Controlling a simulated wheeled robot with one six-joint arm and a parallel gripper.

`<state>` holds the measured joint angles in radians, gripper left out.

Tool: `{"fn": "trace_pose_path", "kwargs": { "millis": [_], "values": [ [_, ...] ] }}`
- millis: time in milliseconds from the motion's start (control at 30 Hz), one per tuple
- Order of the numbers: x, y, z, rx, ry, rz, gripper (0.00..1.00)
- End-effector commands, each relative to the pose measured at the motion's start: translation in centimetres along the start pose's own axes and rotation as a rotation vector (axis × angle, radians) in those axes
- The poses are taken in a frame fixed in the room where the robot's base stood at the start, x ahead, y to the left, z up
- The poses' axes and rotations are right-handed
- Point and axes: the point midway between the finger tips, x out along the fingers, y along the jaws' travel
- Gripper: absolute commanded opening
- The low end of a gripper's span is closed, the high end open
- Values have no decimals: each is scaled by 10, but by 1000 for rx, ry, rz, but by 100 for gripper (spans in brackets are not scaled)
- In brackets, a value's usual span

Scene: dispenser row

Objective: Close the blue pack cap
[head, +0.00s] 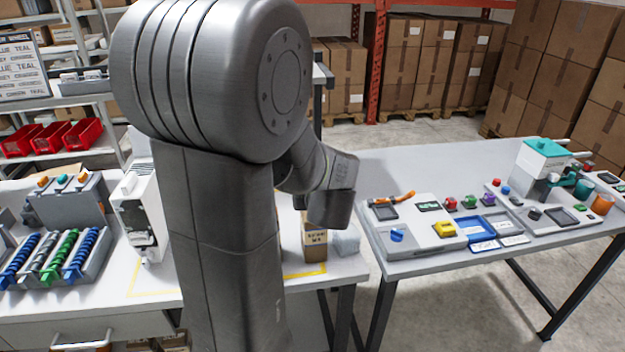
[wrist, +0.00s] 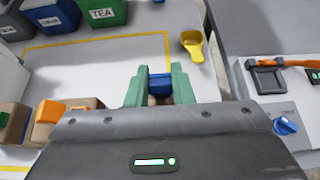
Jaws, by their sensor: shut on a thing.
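In the wrist view, the green fingers of my gripper (wrist: 159,88) stand on either side of the blue cap (wrist: 160,79) and are shut on it. A bit of brown pack (wrist: 158,100) shows just below the cap, mostly hidden by my gripper. I cannot tell whether the cap is fully seated. In the head view my arm hides the fingers and the cap. A brown pack with dark lettering (head: 315,243) stands beside my arm there, near the table's right end.
An orange-capped pack (wrist: 55,113) and other brown packs stand at left. A yellow scoop (wrist: 192,46) lies beyond the fingers. Labelled bins, one reading TEA (wrist: 103,13), stand at far left. A second table (head: 385,262) with a blue knob (wrist: 286,125) is across a gap at right.

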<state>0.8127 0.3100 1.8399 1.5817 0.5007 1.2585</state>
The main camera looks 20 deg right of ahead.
Motion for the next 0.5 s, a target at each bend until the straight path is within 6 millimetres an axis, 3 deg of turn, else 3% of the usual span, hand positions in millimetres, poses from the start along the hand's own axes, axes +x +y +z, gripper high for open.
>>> {"fn": "trace_pose_path", "kwargs": {
  "millis": [500],
  "values": [
    [1,0,0,-1,32,0,0]
  ]
}}
